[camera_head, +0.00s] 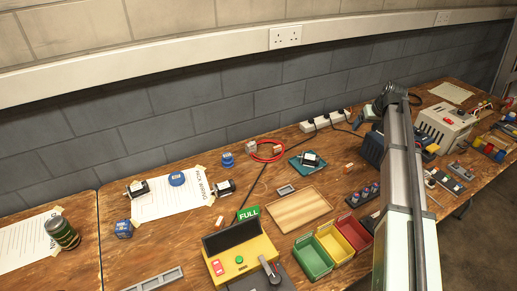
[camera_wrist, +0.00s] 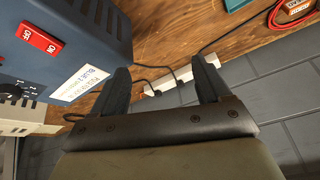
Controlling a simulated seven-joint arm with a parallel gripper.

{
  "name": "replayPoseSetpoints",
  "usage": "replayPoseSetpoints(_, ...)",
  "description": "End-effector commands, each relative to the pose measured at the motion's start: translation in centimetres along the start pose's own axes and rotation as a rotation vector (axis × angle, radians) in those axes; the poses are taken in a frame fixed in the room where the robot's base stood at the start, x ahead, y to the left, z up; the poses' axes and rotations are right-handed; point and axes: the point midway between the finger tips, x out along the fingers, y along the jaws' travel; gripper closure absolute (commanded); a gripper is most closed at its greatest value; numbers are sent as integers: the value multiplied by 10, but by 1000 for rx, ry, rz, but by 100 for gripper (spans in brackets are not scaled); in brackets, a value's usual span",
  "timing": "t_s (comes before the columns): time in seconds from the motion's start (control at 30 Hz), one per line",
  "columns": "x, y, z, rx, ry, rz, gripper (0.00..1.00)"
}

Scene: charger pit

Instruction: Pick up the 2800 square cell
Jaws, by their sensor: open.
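Several small cells lie on the wooden bench in the head view. Dark cells with white labels are at the left of the paper sheet (camera_head: 137,188), at its right end (camera_head: 223,187) and on the teal mat (camera_head: 310,159). A blue boxy cell (camera_head: 123,229) stands near the front left. Rounder blue ones are on the sheet (camera_head: 177,179) and behind it (camera_head: 227,159). I cannot read 2800 on any of them. My gripper (camera_wrist: 163,72) is open and empty in the wrist view, beside a blue box and far right of most cells.
The blue box with a red switch (camera_wrist: 40,38) is close at my gripper's left. A white power strip (camera_wrist: 175,78) with black leads lies by the wall. Green, yellow and red bins (camera_head: 313,257), a wooden tray (camera_head: 300,208) and a yellow tester (camera_head: 238,262) occupy the middle front.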

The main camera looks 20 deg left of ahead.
Motion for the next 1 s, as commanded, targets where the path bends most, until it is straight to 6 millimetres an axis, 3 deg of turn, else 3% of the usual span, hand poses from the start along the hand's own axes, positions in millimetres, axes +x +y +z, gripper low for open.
replayPoseSetpoints(0.03, 9, -27, -8, -33, -5, -11, 23)
replayPoseSetpoints(0.3, 46, -160, -32, -193, -24, -55, 23)
replayPoseSetpoints(0.6, 76, -310, -35, -370, -42, -102, 23)
replayPoseSetpoints(0.8, 87, -383, -28, -455, -47, -124, 23)
replayPoseSetpoints(1.0, 91, -413, -23, -490, -49, -133, 23)
